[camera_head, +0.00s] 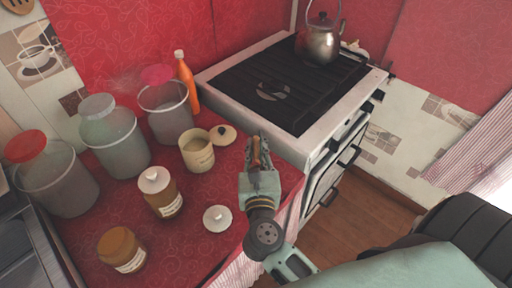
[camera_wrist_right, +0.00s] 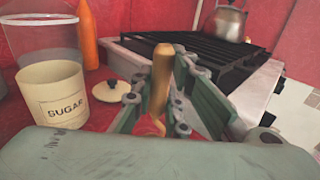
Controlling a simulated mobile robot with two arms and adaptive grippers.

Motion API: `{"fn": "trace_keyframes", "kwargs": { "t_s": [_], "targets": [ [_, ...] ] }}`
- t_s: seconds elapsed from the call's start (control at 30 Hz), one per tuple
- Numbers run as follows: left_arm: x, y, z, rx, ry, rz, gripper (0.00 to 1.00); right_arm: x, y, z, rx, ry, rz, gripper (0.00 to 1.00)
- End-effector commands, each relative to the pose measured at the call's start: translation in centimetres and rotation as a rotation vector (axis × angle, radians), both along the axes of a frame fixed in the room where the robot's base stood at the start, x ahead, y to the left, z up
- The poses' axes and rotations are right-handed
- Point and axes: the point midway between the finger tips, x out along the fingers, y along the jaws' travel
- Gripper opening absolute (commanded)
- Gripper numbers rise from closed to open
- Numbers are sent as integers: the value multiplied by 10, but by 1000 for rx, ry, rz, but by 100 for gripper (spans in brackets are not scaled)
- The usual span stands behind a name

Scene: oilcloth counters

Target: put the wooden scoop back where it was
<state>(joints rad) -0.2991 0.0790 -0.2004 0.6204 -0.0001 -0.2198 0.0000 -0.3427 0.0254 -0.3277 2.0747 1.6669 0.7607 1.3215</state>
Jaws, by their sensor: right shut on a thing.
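The wooden scoop (camera_head: 256,152) is held upright or nearly so in my right gripper (camera_head: 258,150), over the red counter near the stove's left front corner. In the right wrist view its light wooden handle (camera_wrist_right: 161,75) stands between the fingers of the right gripper (camera_wrist_right: 165,90), which is shut on it. The lower part of the scoop is hidden by the gripper. A cream canister marked SUGAR (camera_wrist_right: 55,97) stands open to the left of the gripper; it also shows in the head view (camera_head: 199,158). My left gripper is not in view.
The canister's lid (camera_head: 223,135) lies beside it. Several large glass jars (camera_head: 115,145), an orange bottle (camera_head: 187,85), a brown jar (camera_head: 160,195), another brown jar (camera_head: 122,250) and a loose white lid (camera_head: 217,218) crowd the counter. The stove (camera_head: 225,85) bears a kettle (camera_head: 320,45).

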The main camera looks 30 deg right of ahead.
Motion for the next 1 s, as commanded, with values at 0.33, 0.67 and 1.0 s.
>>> {"fn": "trace_keyframes", "kwargs": {
  "t_s": [0.33, 0.67, 1.0],
  "targets": [
    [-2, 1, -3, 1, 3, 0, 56, 0, 0, -3, 0, 1, 0, 30],
    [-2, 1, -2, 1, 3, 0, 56, 0, 0, -2, 0, 0, 0, 33],
    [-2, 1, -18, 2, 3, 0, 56, -41, 19, -5, 4, 5, 2, 33]
  ]
}}
